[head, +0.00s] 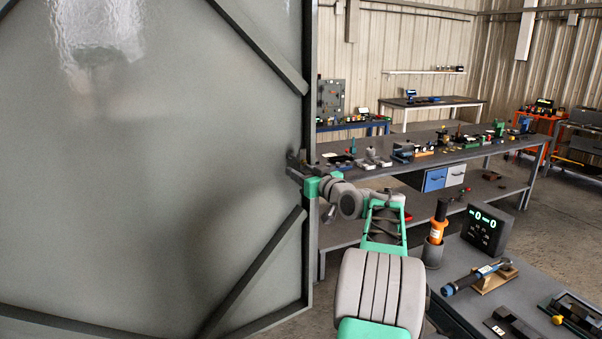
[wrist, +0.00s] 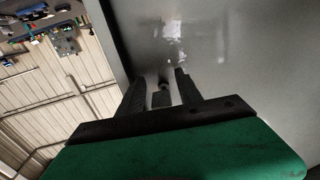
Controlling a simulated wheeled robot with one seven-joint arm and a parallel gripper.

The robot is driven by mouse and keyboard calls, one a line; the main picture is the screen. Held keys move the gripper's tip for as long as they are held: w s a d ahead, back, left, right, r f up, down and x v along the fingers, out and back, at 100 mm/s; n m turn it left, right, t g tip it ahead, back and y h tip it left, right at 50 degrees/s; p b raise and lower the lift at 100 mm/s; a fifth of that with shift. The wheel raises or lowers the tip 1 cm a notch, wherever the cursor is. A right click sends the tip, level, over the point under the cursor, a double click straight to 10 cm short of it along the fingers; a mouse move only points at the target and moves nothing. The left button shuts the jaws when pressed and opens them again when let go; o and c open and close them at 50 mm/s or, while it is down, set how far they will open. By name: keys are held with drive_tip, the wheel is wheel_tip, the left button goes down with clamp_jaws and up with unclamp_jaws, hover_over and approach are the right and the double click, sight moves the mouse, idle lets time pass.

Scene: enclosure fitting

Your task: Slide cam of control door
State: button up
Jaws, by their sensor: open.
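The control door (head: 150,150) is a large grey panel with a darker raised frame and diagonal braces, filling the left of the head view. It also fills the right of the wrist view (wrist: 250,70). My gripper (head: 294,164) is at the door's right frame edge, about mid-height. In the wrist view my gripper (wrist: 159,78) is open, with its two dark fingers pointing at the door face. A small dark round-ended piece (wrist: 161,97), perhaps the cam, shows between the fingers, apart from both as far as I can tell. In the head view my gripper hides it.
A long workbench (head: 440,155) with several small parts stands behind and right of the door. A nearer table at the lower right holds an orange-and-black tool (head: 437,228), a digital display (head: 485,228) and a blue-handled tool (head: 475,277).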

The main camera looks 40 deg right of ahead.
drive_tip(key=s+b, duration=0.2)
drive_tip(key=s, duration=0.5)
drive_tip(key=shift+s+a+b, duration=0.4)
drive_tip(key=shift+a, duration=0.05)
